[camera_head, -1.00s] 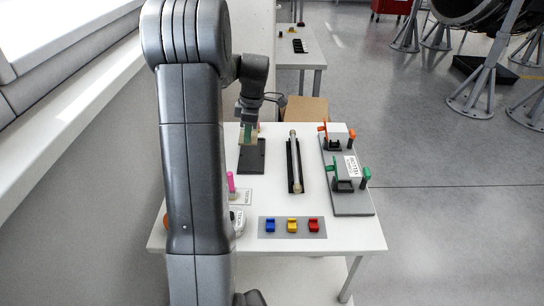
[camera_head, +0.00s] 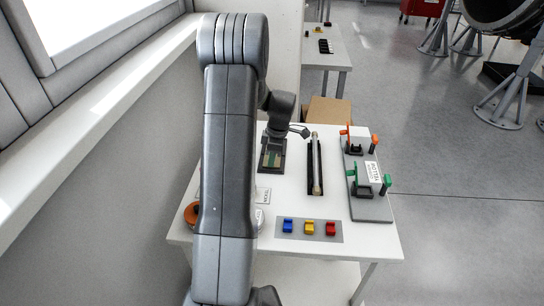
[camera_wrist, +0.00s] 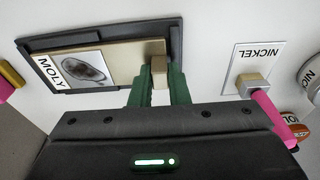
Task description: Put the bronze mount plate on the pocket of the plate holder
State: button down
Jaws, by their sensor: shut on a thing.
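The bronze mount plate (camera_wrist: 122,58) is a flat tan plate with a block-like grip at its right end. In the wrist view it lies over the dark plate holder (camera_wrist: 100,35), roughly lined up within its rim. I cannot tell if it rests fully on the pocket floor. My gripper (camera_wrist: 159,75), with green fingers, is shut on the plate's grip block. A white MOLY card with a dark oval picture shows at the plate's left end. In the head view the holder (camera_head: 270,171) is at the table's back left, partly hidden by my arm.
A NICKEL card (camera_wrist: 258,60) with a pink-handled item lies right of the holder in the wrist view. A long rod in a black cradle (camera_head: 315,165) stands right of the holder.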

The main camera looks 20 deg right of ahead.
jog(key=shift+r, duration=0.1)
jog(key=shift+f, duration=0.2)
jog(key=c, duration=1.4)
grip_release()
jog(key=shift+r, duration=0.1)
jog(key=r, duration=0.4)
jog(key=d+r, duration=0.1)
jog(key=r, duration=0.3)
jog(key=s+r+b, duration=0.1)
jog(key=r, duration=0.3)
jog(key=shift+d, duration=0.3)
jog(key=shift+f, duration=0.1)
